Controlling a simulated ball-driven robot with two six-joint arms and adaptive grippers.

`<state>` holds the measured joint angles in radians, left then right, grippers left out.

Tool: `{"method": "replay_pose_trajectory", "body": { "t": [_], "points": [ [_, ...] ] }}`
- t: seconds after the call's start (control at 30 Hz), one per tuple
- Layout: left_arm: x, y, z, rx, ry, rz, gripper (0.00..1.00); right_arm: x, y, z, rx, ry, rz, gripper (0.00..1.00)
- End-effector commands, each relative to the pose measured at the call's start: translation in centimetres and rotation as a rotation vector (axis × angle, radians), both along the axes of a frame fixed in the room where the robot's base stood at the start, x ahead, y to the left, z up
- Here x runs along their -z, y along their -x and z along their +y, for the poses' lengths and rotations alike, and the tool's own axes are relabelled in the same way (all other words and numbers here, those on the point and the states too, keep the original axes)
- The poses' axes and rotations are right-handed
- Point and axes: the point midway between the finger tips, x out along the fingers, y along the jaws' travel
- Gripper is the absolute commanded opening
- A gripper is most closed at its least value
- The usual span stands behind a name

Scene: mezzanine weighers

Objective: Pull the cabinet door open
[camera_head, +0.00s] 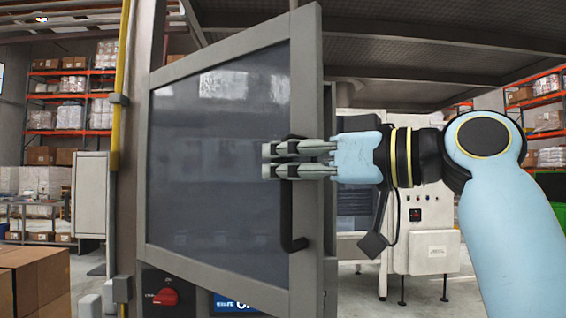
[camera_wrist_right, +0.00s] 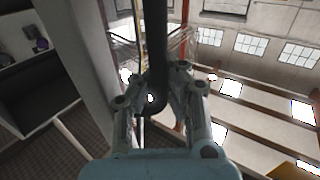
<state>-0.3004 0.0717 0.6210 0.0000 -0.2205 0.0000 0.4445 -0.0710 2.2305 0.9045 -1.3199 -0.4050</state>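The cabinet door (camera_head: 305,90) has a grey frame and a dark glass panel. It stands swung out at an angle, its right edge nearer to me and its left side by the post. A black bar handle (camera_head: 295,235) runs upright near its right edge. My right gripper (camera_head: 275,160) reaches in from the right at the handle's upper part. In the right wrist view the handle (camera_wrist_right: 155,40) passes between the fingers (camera_wrist_right: 156,88), which close in on both sides of it. The exact finger contact is hard to see. My left gripper is not in view.
A red switch (camera_head: 164,297) and a blue display (camera_head: 232,303) sit below the door. A yellow pipe (camera_head: 120,60) runs up at the left. Cardboard boxes (camera_head: 35,280) stand at lower left. A white machine (camera_head: 430,225) stands behind my right arm.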

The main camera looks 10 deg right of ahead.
Motion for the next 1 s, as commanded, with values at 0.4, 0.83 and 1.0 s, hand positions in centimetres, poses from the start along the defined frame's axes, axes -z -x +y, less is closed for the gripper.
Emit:
{"method": "replay_pose_trajectory", "body": {
  "t": [0.4, 0.83, 1.0],
  "points": [
    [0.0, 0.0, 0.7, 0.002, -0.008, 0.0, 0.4, 0.1, 0.0, 0.0, 0.0, 0.002, 0.002, 0.19],
    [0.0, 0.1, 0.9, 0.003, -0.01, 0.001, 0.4, 0.0, 0.0, -0.1, 0.001, 0.001, 0.001, 0.38],
    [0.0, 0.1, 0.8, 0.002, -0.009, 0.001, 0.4, 0.1, 0.7, -1.2, 0.005, 0.005, -0.001, 0.38]
  ]
}}
